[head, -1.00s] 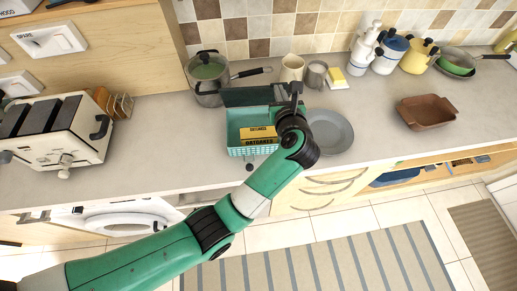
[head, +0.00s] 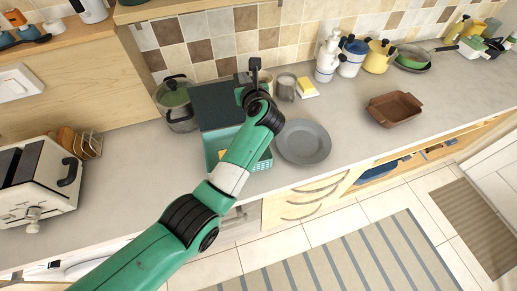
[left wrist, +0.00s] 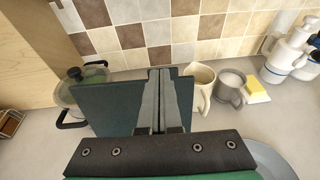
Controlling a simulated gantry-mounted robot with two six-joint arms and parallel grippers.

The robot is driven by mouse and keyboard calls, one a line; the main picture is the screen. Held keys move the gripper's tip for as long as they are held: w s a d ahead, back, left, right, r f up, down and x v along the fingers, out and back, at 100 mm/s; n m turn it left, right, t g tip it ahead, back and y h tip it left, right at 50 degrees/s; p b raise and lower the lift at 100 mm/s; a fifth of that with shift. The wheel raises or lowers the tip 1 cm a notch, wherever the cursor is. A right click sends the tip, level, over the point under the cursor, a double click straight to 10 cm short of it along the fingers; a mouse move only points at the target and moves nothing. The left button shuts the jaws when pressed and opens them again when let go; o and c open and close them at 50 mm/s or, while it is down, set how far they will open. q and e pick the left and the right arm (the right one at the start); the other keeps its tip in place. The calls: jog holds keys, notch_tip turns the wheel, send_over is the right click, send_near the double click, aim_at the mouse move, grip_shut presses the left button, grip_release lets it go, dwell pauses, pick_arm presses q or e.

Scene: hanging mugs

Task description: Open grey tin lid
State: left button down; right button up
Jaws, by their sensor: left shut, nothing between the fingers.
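The tin (head: 209,152) is a teal box with a patterned front, standing on the worktop partly behind my left arm. Its dark grey-green lid (head: 215,106) is raised at the back of the tin, with its broad flat face showing. A yellow pack (head: 222,154) inside is mostly hidden by the arm. My left gripper (head: 254,63) is shut and empty at the lid's right end. In the left wrist view, the shut fingers (left wrist: 160,75) stand in front of the lid (left wrist: 110,107); I cannot tell whether they touch it. My right gripper is not in view.
A pot (head: 178,100) stands left of the tin. A grey plate (head: 303,142) lies to its right. A grey mug (head: 286,86) and a yellow-topped block (head: 307,87) stand behind the plate. A toaster (head: 38,180) is at the left. The worktop between plate and brown dish (head: 395,108) is clear.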

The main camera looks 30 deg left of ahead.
pick_arm(q)
notch_tip(320, 180, up, 10)
jog(key=p, duration=0.6)
jog(key=shift+f, duration=0.1)
